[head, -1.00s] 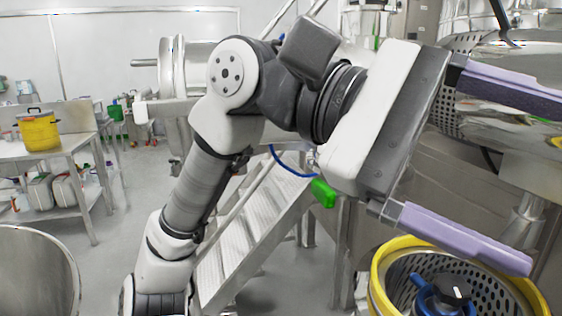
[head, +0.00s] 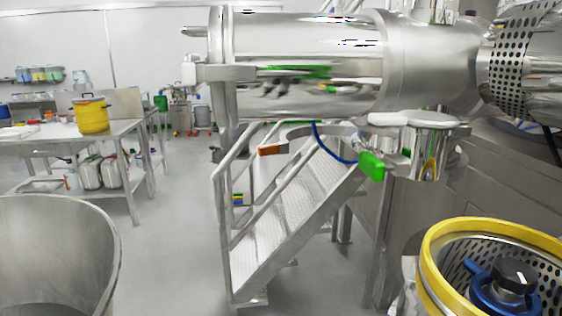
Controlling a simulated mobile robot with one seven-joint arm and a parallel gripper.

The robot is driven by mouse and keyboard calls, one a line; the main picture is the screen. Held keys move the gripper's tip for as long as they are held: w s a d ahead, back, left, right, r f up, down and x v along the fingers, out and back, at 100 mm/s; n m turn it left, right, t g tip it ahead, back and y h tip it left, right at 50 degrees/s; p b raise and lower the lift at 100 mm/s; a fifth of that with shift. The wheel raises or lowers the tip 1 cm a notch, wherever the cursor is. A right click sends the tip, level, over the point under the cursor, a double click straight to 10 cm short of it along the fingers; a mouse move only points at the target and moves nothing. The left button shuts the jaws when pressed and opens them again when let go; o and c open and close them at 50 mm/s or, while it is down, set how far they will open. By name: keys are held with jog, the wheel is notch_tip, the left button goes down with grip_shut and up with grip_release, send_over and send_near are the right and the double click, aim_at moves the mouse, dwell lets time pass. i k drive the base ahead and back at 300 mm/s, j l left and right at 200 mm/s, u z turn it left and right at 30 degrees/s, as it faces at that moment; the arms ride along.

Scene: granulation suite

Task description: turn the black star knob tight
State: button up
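The black star knob (head: 513,274) shows at the lower right of the head view. It sits on top of a blue lobed part (head: 487,291), inside a perforated metal basket (head: 546,270) with a yellow rim (head: 437,241). I cannot tell from this view how tight the knob is. My gripper and arm are out of view.
A large steel bin (head: 107,238) stands at the lower left. Metal steps (head: 290,218) with handrails rise in the middle towards a big steel vessel (head: 305,65). A steel table (head: 132,128) with a yellow pot (head: 91,117) is at the left. Grey floor between is clear.

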aim_at(514, 276)
jog(key=k+l+z, duration=0.15)
jog(key=z, duration=0.25)
jog(key=k+l+z, duration=0.1)
jog(key=l+z, duration=0.2)
jog(key=z, duration=0.15)
